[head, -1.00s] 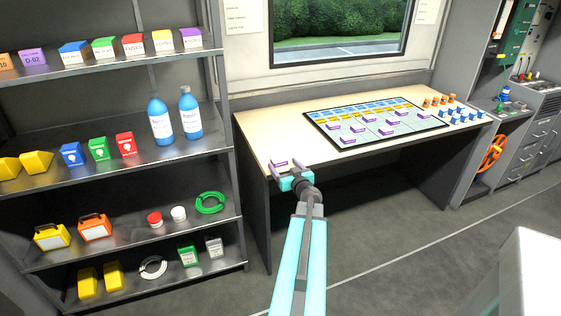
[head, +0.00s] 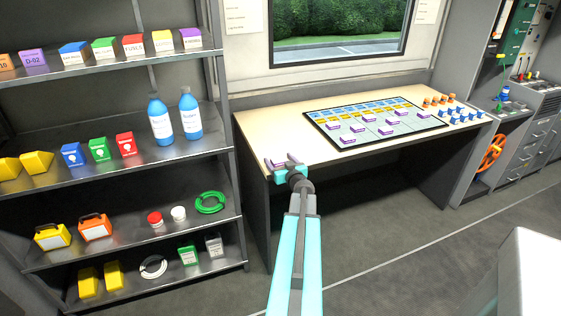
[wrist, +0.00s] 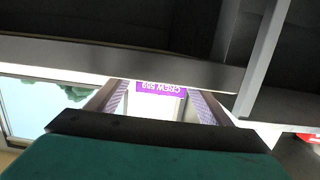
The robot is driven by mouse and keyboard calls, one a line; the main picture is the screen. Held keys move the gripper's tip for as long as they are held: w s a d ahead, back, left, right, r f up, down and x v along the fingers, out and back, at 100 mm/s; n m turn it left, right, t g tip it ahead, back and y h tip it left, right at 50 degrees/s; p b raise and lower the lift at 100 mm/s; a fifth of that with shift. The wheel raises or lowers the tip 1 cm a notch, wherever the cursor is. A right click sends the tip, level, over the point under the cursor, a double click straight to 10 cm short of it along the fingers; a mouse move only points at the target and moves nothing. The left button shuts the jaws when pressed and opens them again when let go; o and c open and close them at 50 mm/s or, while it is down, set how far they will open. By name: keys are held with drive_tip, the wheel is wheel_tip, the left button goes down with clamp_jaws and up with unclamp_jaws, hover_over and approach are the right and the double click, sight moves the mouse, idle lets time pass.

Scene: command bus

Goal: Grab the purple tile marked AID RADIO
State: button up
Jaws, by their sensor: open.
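Several small purple tiles lie on the board (head: 375,125) on the desk, one of them at its front left (head: 348,140). Their markings are too small to read in the head view, so I cannot tell which is AID RADIO. My gripper (head: 282,160) is open at the desk's front left corner, left of the board and apart from those tiles. In the wrist view a pale piece with a purple label (wrist: 161,87) shows between the open fingers. Its text is upside down and seems to read "CREW" with digits. I cannot tell if the fingers touch it.
The pale desk (head: 272,128) has clear room left of the board. Orange pieces (head: 437,101) and blue pieces (head: 462,114) stand right of it. A metal shelf (head: 60,123) with bottles, boxes and cases stands close at left. A window is behind the desk.

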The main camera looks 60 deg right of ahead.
sight(279, 159)
drive_tip(key=shift+c, duration=0.2)
drive_tip(key=c, duration=1.1)
drive_tip(key=shift+r, duration=0.85)
wheel_tip(279, 159, up, 2)
drive_tip(key=shift+r+p, duration=0.15)
drive_tip(key=shift+p, duration=0.2)
drive_tip(key=s+a, duration=0.1)
drive_tip(key=s, duration=0.4)
drive_tip(key=s+a, duration=0.1)
drive_tip(key=s, duration=0.4)
drive_tip(key=s+a+r+b, duration=0.1)
drive_tip(key=s, duration=0.4)
drive_tip(key=shift+s+a, duration=0.1)
drive_tip(key=shift+s, duration=0.25)
